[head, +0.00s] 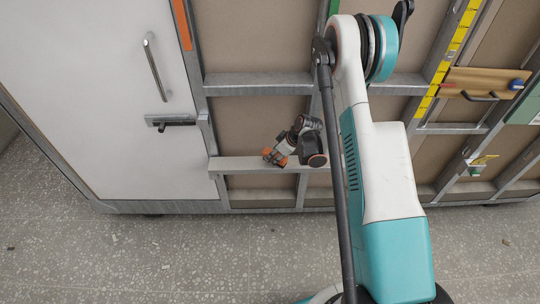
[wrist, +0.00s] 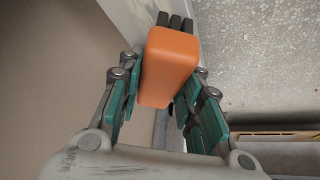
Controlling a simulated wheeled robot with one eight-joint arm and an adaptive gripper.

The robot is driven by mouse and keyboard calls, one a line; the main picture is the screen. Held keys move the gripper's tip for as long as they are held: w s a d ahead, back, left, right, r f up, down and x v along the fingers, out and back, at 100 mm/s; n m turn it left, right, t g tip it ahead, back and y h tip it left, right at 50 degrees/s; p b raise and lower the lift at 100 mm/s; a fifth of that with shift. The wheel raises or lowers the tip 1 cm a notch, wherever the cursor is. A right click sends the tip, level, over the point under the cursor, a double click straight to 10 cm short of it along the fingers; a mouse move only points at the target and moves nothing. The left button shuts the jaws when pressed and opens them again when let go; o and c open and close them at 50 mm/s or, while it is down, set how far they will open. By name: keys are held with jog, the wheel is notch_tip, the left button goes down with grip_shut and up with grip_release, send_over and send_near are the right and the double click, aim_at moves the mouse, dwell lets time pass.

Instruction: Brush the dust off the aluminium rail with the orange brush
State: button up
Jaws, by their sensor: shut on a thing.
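The orange brush (wrist: 168,65) is held between the teal finger pads of my gripper (wrist: 166,85) in the wrist view, with dark bristles (wrist: 175,21) at its far end. In the head view my gripper (head: 283,147) is at the pale rail (head: 235,164), and a small part of the orange brush (head: 270,155) shows at its tip. The rail also shows behind the brush in the wrist view (wrist: 128,17). The bristles are at or close to the rail; I cannot tell whether they touch. Dust on the rail is too small to make out.
A white door (head: 85,90) with a handle and latch (head: 170,120) stands left of the rail. Metal frame bars (head: 258,83) surround brown panels. A wooden board (head: 480,82) hangs at the right. The speckled floor (head: 150,255) in front is mostly clear.

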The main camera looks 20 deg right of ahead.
aim_at(267, 154)
jog(key=shift+s+d, duration=0.2)
jog(key=shift+d, duration=0.5)
jog(key=shift+s+d, duration=0.25)
jog(key=shift+d, duration=0.4)
jog(key=shift+s+d, duration=0.2)
jog(key=shift+d, duration=0.5)
jog(key=shift+s+d, duration=0.25)
jog(key=shift+d, duration=0.45)
jog(key=shift+s+d, duration=0.25)
jog(key=shift+d, duration=0.45)
jog(key=shift+s+d, duration=0.25)
jog(key=shift+d, duration=0.45)
jog(key=shift+s+d+r, duration=0.1)
jog(key=shift+s+d, duration=0.2)
jog(key=shift+d, duration=0.8)
jog(key=shift+s+d, duration=0.35)
jog(key=shift+d, duration=0.7)
jog(key=shift+s+d+r, duration=0.1)
jog(key=shift+s+d, duration=0.2)
jog(key=shift+d, duration=0.8)
jog(key=shift+f, duration=0.1)
jog(key=shift+a, duration=0.15)
